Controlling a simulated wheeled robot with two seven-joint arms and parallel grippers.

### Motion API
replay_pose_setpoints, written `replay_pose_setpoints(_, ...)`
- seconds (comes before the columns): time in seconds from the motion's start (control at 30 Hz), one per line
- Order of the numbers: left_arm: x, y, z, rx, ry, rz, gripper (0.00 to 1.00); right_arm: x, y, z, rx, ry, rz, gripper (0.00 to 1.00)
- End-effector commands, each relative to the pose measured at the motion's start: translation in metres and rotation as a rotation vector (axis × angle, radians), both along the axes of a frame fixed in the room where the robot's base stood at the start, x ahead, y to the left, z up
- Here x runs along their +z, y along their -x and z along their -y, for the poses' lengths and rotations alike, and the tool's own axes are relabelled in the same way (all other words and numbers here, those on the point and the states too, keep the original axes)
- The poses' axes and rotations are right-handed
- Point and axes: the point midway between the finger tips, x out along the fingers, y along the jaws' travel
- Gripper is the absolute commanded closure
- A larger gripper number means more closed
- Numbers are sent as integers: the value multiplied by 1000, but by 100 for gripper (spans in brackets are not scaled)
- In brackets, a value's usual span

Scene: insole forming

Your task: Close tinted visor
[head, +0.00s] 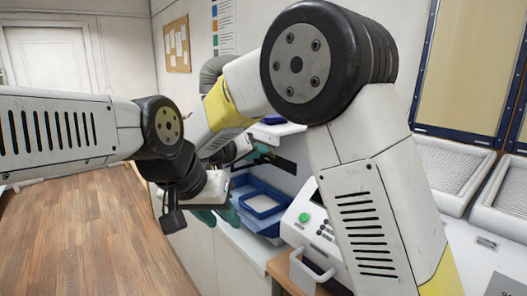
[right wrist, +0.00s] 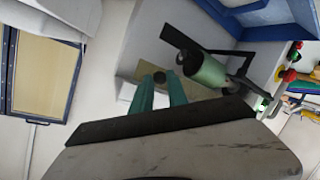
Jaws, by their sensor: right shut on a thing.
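My right gripper (right wrist: 159,80) has teal fingers. In the head view my right gripper (head: 262,152) is small, beside a black bar of the machine, and partly behind my own arm. The visor cannot be made out clearly there. My left gripper (head: 218,215) is open and empty, with teal fingers pointing down, left of the blue tray.
A blue tray (head: 262,203) lies on the white bench. A white control box (head: 312,222) with a green button stands right of it. A green cylinder (right wrist: 208,72) on a black bracket is close to my right fingers. Open wooden floor (head: 90,235) lies at left.

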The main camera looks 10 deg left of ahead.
Motion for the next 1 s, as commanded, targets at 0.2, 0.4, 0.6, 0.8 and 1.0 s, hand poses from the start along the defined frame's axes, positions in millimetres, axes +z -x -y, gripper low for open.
replay_pose_setpoints(0.2,0,0,0,0,0,0,64,-2,0,0,0,20,17,100)
replay_pose_setpoints(0.4,0,0,0,0,0,0,64,-2,0,1,0,20,18,100)
replay_pose_setpoints(0.6,0,0,0,0,0,0,64,-2,0,1,-1,21,16,72)
replay_pose_setpoints(0.8,0,0,0,0,0,0,64,-2,0,1,-1,20,17,72)
replay_pose_setpoints(1.0,0,0,0,0,0,0,64,-1,-1,0,-1,19,17,72)
